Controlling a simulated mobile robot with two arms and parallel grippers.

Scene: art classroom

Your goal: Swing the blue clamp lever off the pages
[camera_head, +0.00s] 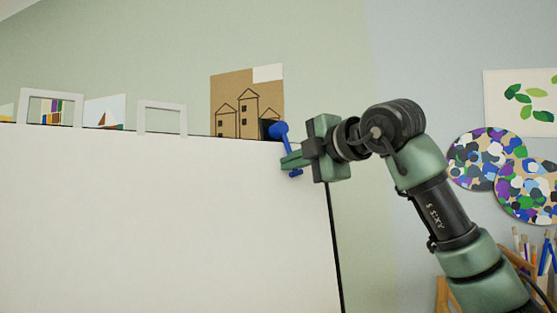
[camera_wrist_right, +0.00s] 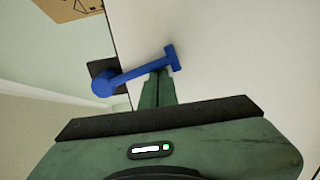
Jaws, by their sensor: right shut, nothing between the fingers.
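The blue clamp lever (camera_head: 281,131) sits at the top right corner of the large white pages (camera_head: 160,220). In the right wrist view the lever (camera_wrist_right: 135,73) runs from a round pivot on a dark block to a crossbar end that lies over the pages (camera_wrist_right: 215,45). My right gripper (camera_head: 285,163) is shut and empty, in front of the lever's lower part. In the right wrist view its fingertips (camera_wrist_right: 158,76) are right beside the lever arm near the crossbar; I cannot tell whether they touch. My left gripper is not in view.
Two white hoops (camera_head: 162,104) stand above the top edge of the pages. A brown house drawing (camera_head: 240,105) hangs on the wall behind. Paint-dabbed palettes (camera_head: 480,158) and brushes in a holder are at the right. The space left of my right gripper, before the pages, is clear.

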